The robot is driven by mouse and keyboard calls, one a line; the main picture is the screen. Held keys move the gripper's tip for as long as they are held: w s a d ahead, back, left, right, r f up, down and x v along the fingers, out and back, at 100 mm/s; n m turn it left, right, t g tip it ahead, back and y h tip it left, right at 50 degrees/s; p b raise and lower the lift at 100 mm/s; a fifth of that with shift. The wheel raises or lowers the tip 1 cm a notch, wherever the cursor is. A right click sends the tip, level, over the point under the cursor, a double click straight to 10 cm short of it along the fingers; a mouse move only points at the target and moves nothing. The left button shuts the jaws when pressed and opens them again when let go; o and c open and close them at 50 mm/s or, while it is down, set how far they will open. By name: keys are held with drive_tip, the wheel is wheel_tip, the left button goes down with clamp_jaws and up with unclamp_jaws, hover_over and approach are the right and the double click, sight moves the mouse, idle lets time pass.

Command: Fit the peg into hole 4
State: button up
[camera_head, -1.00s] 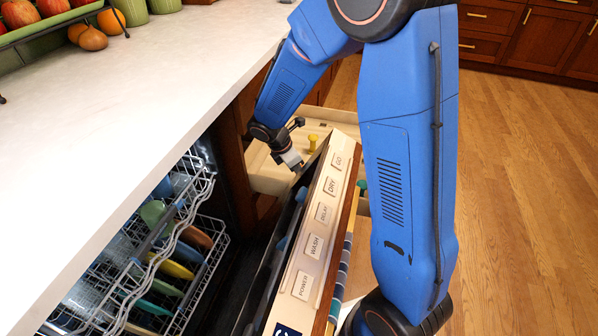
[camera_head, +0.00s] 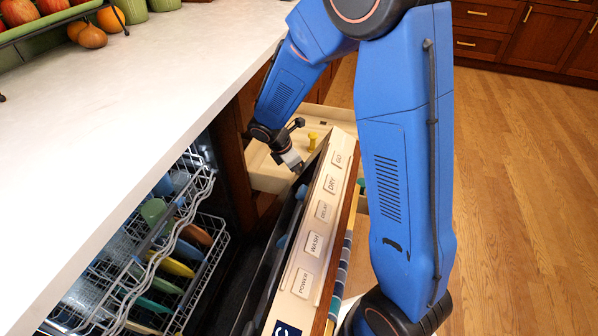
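A small yellow peg-like piece (camera_head: 312,138) stands upright in the pale open drawer (camera_head: 268,176) beyond the dishwasher door. My gripper (camera_head: 297,168) points down over the drawer's near part, to the left of the yellow piece and apart from it. Its fingertips are small and partly hidden by the dishwasher door's top edge, so I cannot tell whether they are open or hold anything. No numbered holes can be made out.
The open dishwasher door (camera_head: 306,262) with its labelled buttons stands close to my gripper. A dish rack (camera_head: 207,190) with several dishes is at the left, below the white counter (camera_head: 130,110). A green piece (camera_head: 361,183) shows right of the door. Wooden floor (camera_head: 520,200) is clear at right.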

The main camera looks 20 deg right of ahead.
drive_tip(key=shift+f, duration=0.25)
idle(0.3)
drive_tip(key=o, duration=1.4)
drive_tip(key=shift+c, duration=0.2)
drive_tip(key=shift+c, duration=0.2)
drive_tip(key=shift+o, duration=1.1)
drive_tip(key=shift+r, duration=3)
